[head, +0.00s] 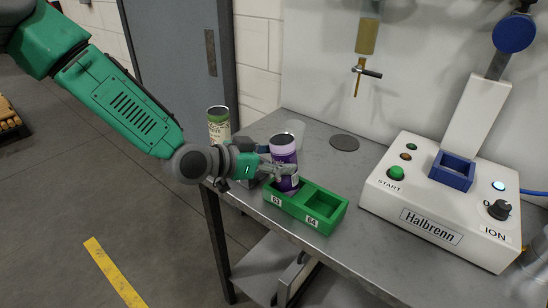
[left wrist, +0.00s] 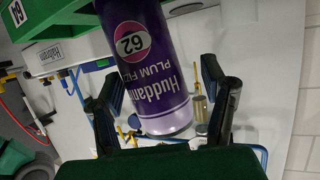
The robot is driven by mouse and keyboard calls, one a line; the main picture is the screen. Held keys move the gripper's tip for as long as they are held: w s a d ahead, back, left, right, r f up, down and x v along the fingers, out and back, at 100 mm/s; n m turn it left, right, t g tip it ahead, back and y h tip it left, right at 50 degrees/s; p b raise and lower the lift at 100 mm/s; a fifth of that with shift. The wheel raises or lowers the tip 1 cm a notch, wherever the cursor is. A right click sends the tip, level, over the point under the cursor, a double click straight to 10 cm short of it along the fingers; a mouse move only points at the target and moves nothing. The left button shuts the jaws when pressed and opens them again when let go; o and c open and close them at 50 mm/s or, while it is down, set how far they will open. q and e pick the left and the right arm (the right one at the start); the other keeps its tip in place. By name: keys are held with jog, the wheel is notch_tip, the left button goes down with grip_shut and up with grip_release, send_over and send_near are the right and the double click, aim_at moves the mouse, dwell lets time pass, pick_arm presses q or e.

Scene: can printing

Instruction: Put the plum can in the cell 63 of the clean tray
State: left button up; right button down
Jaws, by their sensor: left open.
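The plum can (head: 284,150) is purple with a silver rim, and its label shows 62 and PLUM FIZZ in the left wrist view (left wrist: 165,55). It stands upright at cell 63 of the green clean tray (head: 322,222), its lower end apparently inside the cell. Cell 64 beside it is empty. My left gripper (head: 281,169) is open, with its fingers around the can's upper part. In the left wrist view, gaps show between the can and the fingers (left wrist: 160,100). The can's base is hidden. My right gripper is not in view.
A green and cream can (head: 218,125) stands behind my left wrist. A clear cup (head: 297,130) and a dark disc (head: 344,143) are behind the tray. The white Halbrenn machine (head: 432,222) with a blue square holder (head: 452,172) fills the right. A nozzle (head: 358,80) hangs at the wall.

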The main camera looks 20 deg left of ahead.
pick_arm(q)
jog(key=s+r, duration=0.4)
jog(key=s, duration=0.1)
jog(key=s+a, duration=0.3)
jog(key=a, duration=0.3)
jog(key=s+d+f+n+g+y, duration=0.2)
jog(key=s+f, duration=0.3)
jog(key=f, duration=0.3)
jog(key=s+d+f+n+g+y, duration=0.1)
jog(key=s+d+f+g+y, duration=0.2)
jog(key=f, duration=0.5)
jog(key=s+a+f+n+g+y, duration=0.2)
jog(key=s+a+f+g, duration=0.15)
jog(key=s+f, duration=0.5)
jog(key=s+a+f+n+g+y, duration=0.2)
jog(key=s+a+f, duration=0.3)
jog(key=s, duration=0.7)
jog(key=shift+w+d+f+b, duration=0.15)
jog(key=shift+w+f+b, duration=0.05)
jog(key=shift+f+b, duration=1.1)
jog(key=shift+w+d+f+b, duration=0.1)
jog(key=shift+w+f+b, duration=0.05)
jog(key=shift+f+b, duration=1.1)
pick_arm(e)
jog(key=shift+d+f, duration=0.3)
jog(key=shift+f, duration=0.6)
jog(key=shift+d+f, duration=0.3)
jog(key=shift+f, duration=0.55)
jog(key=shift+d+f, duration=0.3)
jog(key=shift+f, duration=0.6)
